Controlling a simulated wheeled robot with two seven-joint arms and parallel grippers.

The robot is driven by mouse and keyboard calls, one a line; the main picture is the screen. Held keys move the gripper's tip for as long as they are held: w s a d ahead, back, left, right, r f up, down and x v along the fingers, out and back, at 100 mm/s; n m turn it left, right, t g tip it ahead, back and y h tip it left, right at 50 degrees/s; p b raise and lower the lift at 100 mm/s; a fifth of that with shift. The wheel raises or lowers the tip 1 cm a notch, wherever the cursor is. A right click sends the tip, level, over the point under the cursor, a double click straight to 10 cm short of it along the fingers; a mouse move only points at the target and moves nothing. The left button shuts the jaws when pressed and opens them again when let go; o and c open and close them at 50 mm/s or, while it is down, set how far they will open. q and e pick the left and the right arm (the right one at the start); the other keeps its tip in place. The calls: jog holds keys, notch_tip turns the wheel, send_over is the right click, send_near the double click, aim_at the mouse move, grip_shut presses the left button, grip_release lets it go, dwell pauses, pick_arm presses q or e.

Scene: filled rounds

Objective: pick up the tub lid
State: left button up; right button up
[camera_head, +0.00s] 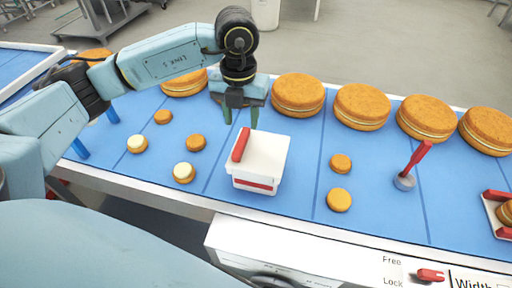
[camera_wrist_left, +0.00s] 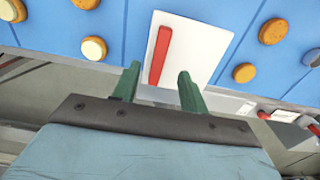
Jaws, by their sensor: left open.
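The tub (camera_head: 256,181) is a white box with a red band on its front, standing on the blue belt. Its white lid (camera_head: 266,152) lies on top with a red bar handle (camera_head: 241,145) along the left side. My left gripper (camera_head: 241,121) is open above the far edge of the lid, with its green fingers pointing down. In the left wrist view the lid (camera_wrist_left: 194,50) and its red handle (camera_wrist_left: 160,55) lie beyond the open fingers (camera_wrist_left: 159,85). Nothing is between the fingers. My right gripper is not in view.
Small round cakes, some cream-topped (camera_head: 184,172), lie left of the tub, and two plain ones (camera_head: 339,199) lie right. Large cakes (camera_head: 362,107) line the far side. A red-handled tool (camera_head: 405,181) stands at right, near a red-and-white tray (camera_head: 490,207).

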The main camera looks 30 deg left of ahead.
aim_at(243, 137)
pick_arm(q)
jog(key=shift+f, duration=1.1)
notch_tip(243, 137, down, 4)
jog(key=shift+w+a+r+p, duration=0.1)
jog(key=shift+w+r+p, duration=0.1)
jog(key=shift+p, duration=0.25)
jog(key=shift+f, duration=0.25)
jog(key=shift+c, duration=0.3)
grip_shut()
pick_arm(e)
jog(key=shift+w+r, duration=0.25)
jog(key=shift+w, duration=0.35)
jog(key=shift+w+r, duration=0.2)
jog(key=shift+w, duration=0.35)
